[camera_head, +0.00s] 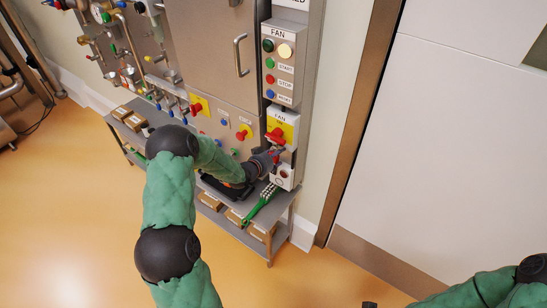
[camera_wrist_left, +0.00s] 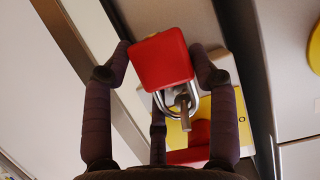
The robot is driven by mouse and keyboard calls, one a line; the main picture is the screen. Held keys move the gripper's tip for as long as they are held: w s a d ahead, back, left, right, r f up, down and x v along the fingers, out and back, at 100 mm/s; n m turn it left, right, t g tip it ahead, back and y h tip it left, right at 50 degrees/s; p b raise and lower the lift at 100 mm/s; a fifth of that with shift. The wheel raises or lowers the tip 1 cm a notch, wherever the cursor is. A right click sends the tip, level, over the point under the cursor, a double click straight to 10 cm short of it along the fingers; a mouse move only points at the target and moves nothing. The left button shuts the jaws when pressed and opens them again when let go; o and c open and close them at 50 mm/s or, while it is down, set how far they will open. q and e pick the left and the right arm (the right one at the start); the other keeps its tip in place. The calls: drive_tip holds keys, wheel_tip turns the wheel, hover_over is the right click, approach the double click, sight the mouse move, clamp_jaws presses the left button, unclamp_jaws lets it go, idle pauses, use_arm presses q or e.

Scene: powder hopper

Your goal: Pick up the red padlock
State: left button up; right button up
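The red padlock (camera_wrist_left: 161,59) fills the upper middle of the left wrist view. Its silver shackle (camera_wrist_left: 193,101) loops around a metal pin or hasp (camera_wrist_left: 182,110) in front of a yellow plate (camera_wrist_left: 176,133). My left gripper (camera_wrist_left: 161,52) has one finger on each side of the padlock, with the tips close to its edges. A third finger is in the middle, its tip partly hidden. I cannot tell if they press on it. In the head view my left gripper (camera_head: 268,160) is below the red FAN knob (camera_head: 276,136). Only a dark tip, likely my right gripper (camera_head: 369,304), shows at the bottom edge.
A steel cabinet (camera_head: 213,50) with buttons and a handle (camera_head: 240,55) stands behind the gripper. A grey shelf (camera_head: 262,246) with small boxes runs below. A pale door (camera_head: 450,130) stands right; the orange floor is clear.

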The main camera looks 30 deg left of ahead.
use_arm(q)
drive_tip(key=shift+c, duration=1)
drive_tip(key=shift+r, duration=0.1)
drive_tip(key=shift+r+p, duration=0.3)
drive_tip(key=shift+r, duration=0.35)
drive_tip(key=s+p, duration=0.1)
drive_tip(key=s, duration=0.5)
drive_tip(key=s+a+p, duration=0.1)
drive_tip(key=s, duration=1.1)
drive_tip(key=shift+a+r+p, duration=0.2)
drive_tip(key=shift+r+p, duration=0.05)
drive_tip(key=shift+p, duration=0.15)
drive_tip(key=shift+r+p, duration=0.3)
drive_tip(key=shift+r, duration=0.1)
drive_tip(key=shift+s, duration=0.1)
drive_tip(key=shift+s+a+p, duration=0.15)
drive_tip(key=shift+s+p, duration=0.05)
drive_tip(key=shift+s, duration=1.65)
drive_tip(key=shift+s+a+p, duration=0.15)
drive_tip(key=shift+s+p, duration=0.05)
drive_tip(key=shift+s, duration=1.6)
